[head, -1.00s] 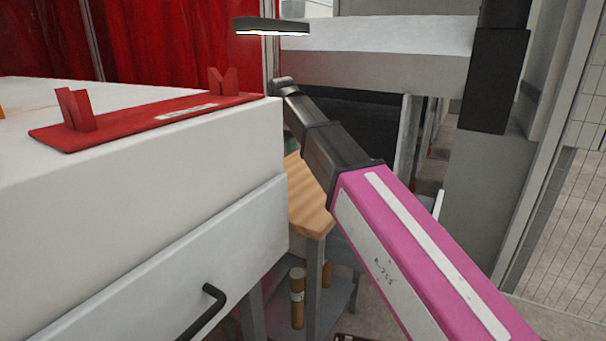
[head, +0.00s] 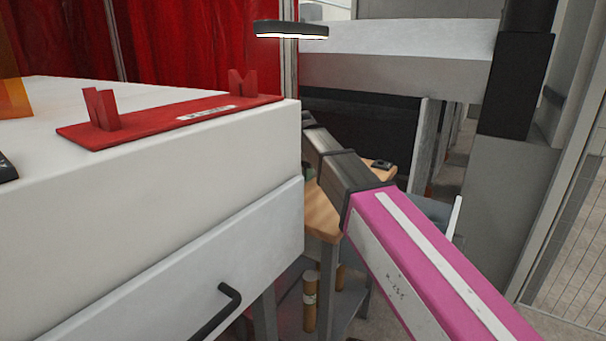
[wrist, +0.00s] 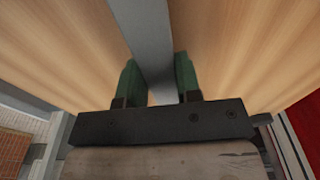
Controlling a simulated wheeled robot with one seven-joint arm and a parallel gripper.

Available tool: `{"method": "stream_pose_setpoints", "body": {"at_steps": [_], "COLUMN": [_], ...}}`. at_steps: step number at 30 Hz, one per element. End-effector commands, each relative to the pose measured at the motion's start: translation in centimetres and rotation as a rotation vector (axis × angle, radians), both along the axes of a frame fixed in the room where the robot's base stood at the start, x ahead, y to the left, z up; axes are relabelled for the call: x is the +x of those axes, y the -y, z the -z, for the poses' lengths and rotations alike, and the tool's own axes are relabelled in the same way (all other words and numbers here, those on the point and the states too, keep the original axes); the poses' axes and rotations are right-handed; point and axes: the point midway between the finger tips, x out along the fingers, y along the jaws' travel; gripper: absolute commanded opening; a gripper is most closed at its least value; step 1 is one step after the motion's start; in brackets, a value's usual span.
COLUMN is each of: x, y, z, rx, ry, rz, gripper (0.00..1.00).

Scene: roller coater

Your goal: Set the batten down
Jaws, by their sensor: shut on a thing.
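The batten (wrist: 153,40) shows in the wrist view as a long grey bar, running from the top edge down between my fingers. My gripper (wrist: 158,72) has two green fingers, one on each side of the bar, and is shut on it. Behind the bar is a pale wooden tabletop (wrist: 230,40); I cannot tell whether the bar touches it. In the head view the wooden table (head: 322,212) stands past the white cabinet's corner. My arm reaches over there, and the cabinet hides most of my gripper and the batten.
The white cabinet (head: 200,165) with a black handle (head: 218,312) fills the left. On it lies a red plate (head: 170,122) with two notched uprights. A small dark object (head: 381,165) lies on the table. A grey column (head: 520,180) stands at right.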

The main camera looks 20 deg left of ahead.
Motion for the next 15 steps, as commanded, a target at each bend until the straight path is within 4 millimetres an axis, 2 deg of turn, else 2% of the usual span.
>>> {"method": "stream_pose_setpoints", "body": {"at_steps": [3,4,6,15], "x": [0.0,0.01,0.0,0.01], "y": [0.01,0.0,0.0,-0.01], "z": [0.29,0.26,0.24,0.11], "rx": [0.0,0.0,0.0,0.0], "ry": [0.0,0.0,0.0,0.0], "rz": [0.0,0.0,0.0,0.0], "gripper": [0.05,0.41,0.57,0.57]}}
